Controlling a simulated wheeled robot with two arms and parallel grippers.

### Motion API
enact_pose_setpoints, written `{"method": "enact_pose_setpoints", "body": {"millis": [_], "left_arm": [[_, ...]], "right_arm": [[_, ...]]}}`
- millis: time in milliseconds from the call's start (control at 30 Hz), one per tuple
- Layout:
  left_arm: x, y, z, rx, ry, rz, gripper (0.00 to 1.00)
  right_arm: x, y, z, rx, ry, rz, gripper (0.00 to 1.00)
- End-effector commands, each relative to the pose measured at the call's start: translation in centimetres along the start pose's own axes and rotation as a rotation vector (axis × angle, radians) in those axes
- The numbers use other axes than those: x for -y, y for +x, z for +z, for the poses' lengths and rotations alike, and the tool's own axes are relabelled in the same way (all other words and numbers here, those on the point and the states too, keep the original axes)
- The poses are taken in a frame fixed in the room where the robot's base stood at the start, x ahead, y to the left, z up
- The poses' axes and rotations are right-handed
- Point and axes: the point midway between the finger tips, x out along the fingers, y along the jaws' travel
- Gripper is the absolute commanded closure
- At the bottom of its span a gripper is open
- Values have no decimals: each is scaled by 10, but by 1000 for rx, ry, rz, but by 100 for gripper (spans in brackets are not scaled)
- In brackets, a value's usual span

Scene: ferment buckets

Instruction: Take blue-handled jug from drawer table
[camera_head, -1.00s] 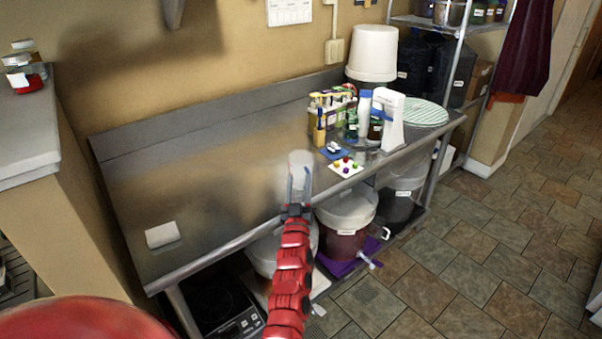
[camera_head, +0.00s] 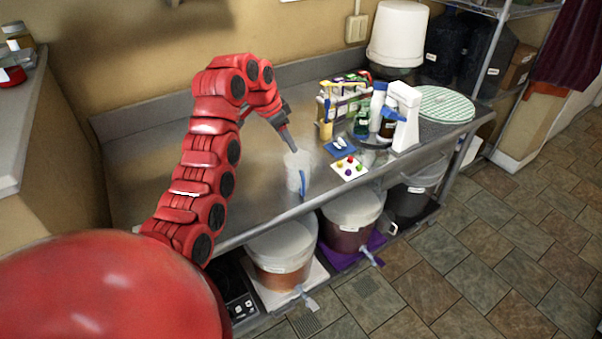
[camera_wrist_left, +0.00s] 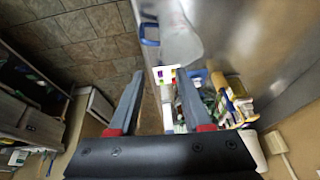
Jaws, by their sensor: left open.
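The clear jug (camera_head: 297,165) stands upright on the steel table (camera_head: 148,160), close to its front edge. Its blue handle (camera_head: 302,184) faces the front edge. My left arm arches over the table, and my left gripper (camera_head: 288,140) points down at the jug's top from behind and left, fingers not clearly separate there. In the left wrist view the gripper (camera_wrist_left: 157,78) is open with nothing between its fingers. The jug (camera_wrist_left: 180,35) and its blue handle (camera_wrist_left: 150,33) lie ahead of the fingertips. My right gripper is not in view.
Right of the jug are a white card with colored pieces (camera_head: 348,168), a blue mat (camera_head: 340,149), bottles and a white stand (camera_head: 405,115). Lidded buckets (camera_head: 282,248) stand below. The table's left part is bare.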

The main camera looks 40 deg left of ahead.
Motion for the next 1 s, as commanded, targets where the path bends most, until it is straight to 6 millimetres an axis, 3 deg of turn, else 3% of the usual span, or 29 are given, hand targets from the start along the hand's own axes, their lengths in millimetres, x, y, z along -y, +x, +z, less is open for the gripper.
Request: {"method": "enact_pose_setpoints", "body": {"millis": [233,500,767,1000], "left_arm": [[-3,51,-2,-3,-2,6,51],[0,101,-1,-1,-4,1,51],[1,117,-2,-2,-3,-1,51],[0,146,-3,-2,1,-1,51]], "right_arm": [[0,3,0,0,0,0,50],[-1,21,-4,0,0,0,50],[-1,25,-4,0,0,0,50],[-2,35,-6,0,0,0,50]]}}
